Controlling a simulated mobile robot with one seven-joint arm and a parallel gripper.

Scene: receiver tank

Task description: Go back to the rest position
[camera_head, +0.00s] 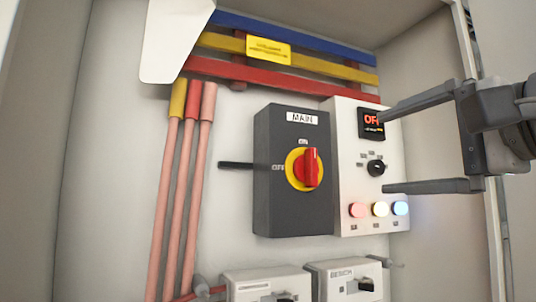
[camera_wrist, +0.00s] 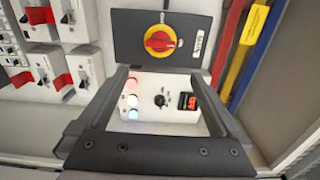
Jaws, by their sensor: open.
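My gripper (camera_head: 392,148) is open and empty at the right in the head view, its two fingers pointing left in front of the white control panel. In the wrist view my gripper's (camera_wrist: 163,90) fingers frame that panel from both sides. The panel (camera_head: 345,213) carries a small display (camera_head: 371,123) reading "OFF", a black knob (camera_head: 376,168) and three lit lamps (camera_head: 380,209), red, yellowish and blue. I cannot tell whether a finger touches the panel. Left of it is the dark MAIN switch box (camera_head: 268,205) with a red handle (camera_head: 307,168), which stands upright toward ON.
Blue, yellow and red bars (camera_head: 300,78) cross the top, with a yellow label (camera_head: 268,50). Pink cables (camera_head: 180,190) run down the left. Smaller white switch units (camera_head: 262,283) sit below; the wrist view shows several with red parts (camera_wrist: 45,15). Cabinet walls (camera_head: 30,150) close both sides.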

